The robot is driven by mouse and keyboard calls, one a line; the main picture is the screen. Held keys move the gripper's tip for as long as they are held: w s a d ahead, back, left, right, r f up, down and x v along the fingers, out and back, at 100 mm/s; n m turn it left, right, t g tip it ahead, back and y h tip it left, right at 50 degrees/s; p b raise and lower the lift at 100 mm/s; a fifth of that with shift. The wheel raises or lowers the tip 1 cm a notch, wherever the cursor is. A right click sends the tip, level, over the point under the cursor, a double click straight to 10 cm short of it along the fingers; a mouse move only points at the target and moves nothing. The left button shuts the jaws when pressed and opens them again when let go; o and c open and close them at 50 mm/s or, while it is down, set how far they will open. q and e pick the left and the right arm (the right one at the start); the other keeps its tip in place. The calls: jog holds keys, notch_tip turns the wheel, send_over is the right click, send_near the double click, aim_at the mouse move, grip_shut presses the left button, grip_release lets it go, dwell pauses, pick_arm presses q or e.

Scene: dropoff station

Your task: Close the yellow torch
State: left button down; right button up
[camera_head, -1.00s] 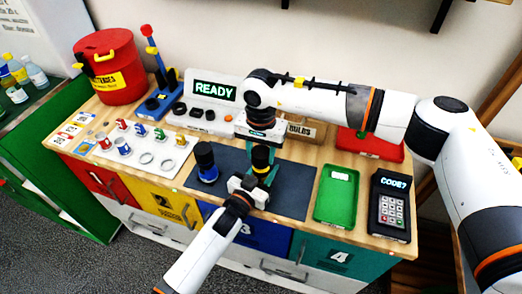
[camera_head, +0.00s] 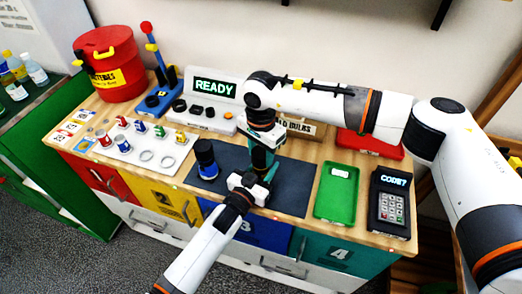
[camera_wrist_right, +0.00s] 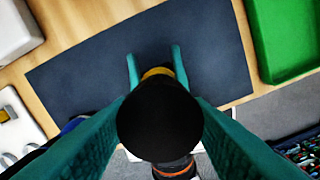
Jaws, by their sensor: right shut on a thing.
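The yellow torch stands upright over the dark mat, mostly hidden by my grippers in the head view. In the right wrist view I look down on its round black head (camera_wrist_right: 160,120), with a bit of its yellow body (camera_wrist_right: 158,72) behind. My right gripper (camera_head: 262,158) comes from above, its teal fingers either side of the black head, shut on it. My left gripper (camera_head: 260,178) comes in low from the front, its fingertips close along both sides of the yellow body. The seam between head and body is hidden.
A black-and-blue torch (camera_head: 206,160) stands on the dark mat (camera_head: 292,188) to the left. A green tray (camera_head: 336,205) and keypad (camera_head: 390,205) are to the right. A white panel of small batteries (camera_head: 130,150) lies left. The READY display (camera_head: 214,89) stands behind.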

jog(key=m, duration=2)
jog(key=shift+m, duration=0.4)
jog(key=m, duration=1.5)
jog(key=shift+m, duration=0.3)
jog(key=m, duration=0.6)
jog(key=shift+m, duration=0.4)
jog(key=m, duration=0.5)
jog(key=shift+m, duration=0.3)
